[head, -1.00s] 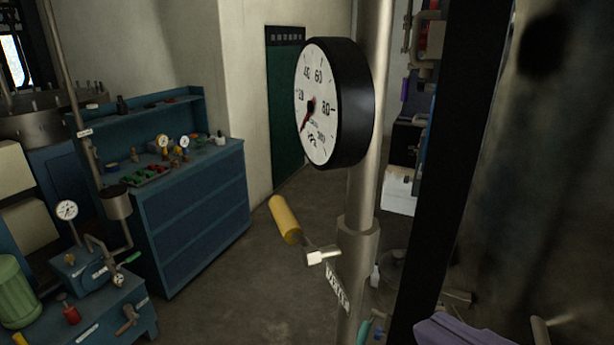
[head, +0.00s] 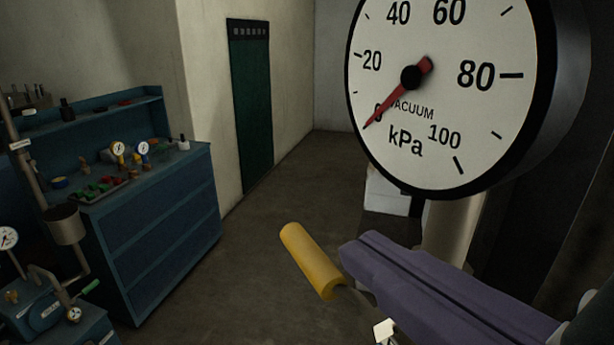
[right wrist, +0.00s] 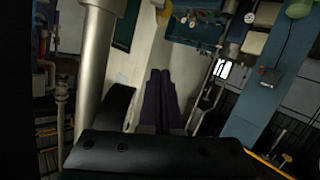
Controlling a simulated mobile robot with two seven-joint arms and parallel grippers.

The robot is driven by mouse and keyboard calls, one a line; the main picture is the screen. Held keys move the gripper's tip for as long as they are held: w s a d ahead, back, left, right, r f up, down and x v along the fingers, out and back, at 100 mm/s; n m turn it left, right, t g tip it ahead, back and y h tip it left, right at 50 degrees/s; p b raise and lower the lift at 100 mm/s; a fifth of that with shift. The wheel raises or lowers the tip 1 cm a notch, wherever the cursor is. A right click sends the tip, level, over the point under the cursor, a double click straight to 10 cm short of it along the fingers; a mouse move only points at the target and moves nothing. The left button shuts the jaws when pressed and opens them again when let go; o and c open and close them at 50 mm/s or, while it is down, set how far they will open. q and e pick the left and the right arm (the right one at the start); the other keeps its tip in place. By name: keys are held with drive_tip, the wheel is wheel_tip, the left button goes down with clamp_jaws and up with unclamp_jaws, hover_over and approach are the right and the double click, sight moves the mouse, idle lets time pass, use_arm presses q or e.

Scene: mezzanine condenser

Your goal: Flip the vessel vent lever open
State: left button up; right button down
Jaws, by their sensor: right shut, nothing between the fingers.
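The vent lever (head: 312,262) has a yellow cylindrical handle and stands in the lower middle of the head view, slanting down to the right. Its metal shank runs to a pale fitting (head: 383,331) at the bottom edge. My right gripper (head: 350,248), with purple fingers, comes in from the lower right. Its tips are close to the right of the yellow handle; I cannot tell whether they touch it. The fingers hide part of the post and lever mount. In the right wrist view the fingers (right wrist: 160,78) lie together with nothing between them. My left gripper is not in view.
A large vacuum gauge (head: 445,85) hangs just above my right gripper, its red needle near 0. The post (head: 450,235) stands behind the fingers. A blue workbench (head: 165,225) is at the left. The floor between is clear.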

drive_tip(key=w+b, duration=0.2)
drive_tip(key=p, duration=0.3)
hover_over(315, 267)
drive_tip(key=f, duration=0.2)
wheel_tip(315, 267, down, 3)
drive_tip(key=shift+s+a+r+p, duration=0.1)
drive_tip(key=shift+s+p, duration=0.05)
drive_tip(key=shift+p, duration=0.2)
drive_tip(key=shift+f, duration=0.7)
drive_tip(key=shift+p, duration=0.4)
drive_tip(key=shift+f, duration=0.1)
drive_tip(key=shift+g+p, duration=0.3)
